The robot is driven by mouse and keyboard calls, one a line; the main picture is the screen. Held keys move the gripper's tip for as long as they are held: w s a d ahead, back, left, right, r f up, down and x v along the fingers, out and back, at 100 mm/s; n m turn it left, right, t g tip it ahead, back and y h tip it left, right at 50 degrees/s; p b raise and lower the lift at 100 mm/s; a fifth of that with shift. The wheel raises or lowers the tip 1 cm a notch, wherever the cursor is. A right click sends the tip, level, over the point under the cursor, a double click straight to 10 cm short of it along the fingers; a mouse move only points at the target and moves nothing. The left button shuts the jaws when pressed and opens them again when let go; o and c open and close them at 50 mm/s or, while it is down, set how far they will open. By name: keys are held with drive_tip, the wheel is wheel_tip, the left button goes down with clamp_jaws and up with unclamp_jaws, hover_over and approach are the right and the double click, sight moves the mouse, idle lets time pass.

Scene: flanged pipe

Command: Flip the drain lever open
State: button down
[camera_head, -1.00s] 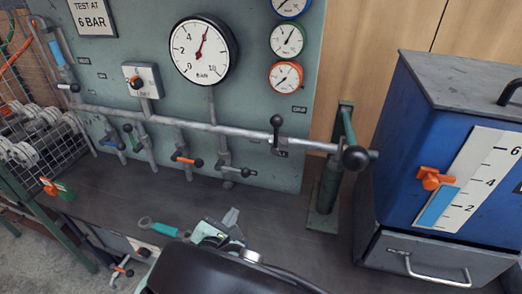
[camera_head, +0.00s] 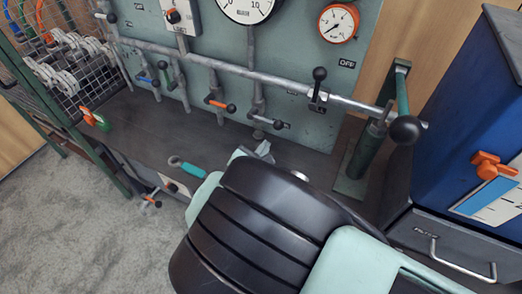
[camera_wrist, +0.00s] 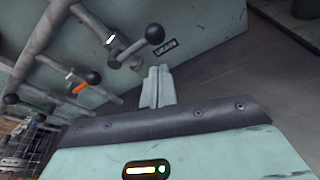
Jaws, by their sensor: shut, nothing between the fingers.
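A short grey lever with a black ball end (camera_head: 278,125) sits on the rightmost small down-pipe, low on the green panel. It lies roughly sideways, with its ball to the right. I take it for the drain lever, but the label beside it (camera_wrist: 167,47) is too blurred to read. In the wrist view, the lever's ball (camera_wrist: 155,33) is just beyond my fingertips. My gripper (camera_wrist: 158,73) is shut and empty, pointing at the panel's foot. In the head view, my gripper's tips (camera_head: 263,149) show just below the lever, and my arm hides much behind them.
Left of the lever are an orange-handled lever (camera_head: 216,103) and a blue-handled lever (camera_head: 146,80). A taller black-knobbed lever (camera_head: 319,75) stands on the main pipe. A green post (camera_head: 365,160) is at right. A teal wrench (camera_head: 187,168) lies on the bench.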

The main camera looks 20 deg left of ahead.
drive_tip(key=x, duration=0.5)
drive_tip(key=shift+w+f, duration=0.1)
drive_tip(key=shift+w, duration=0.25)
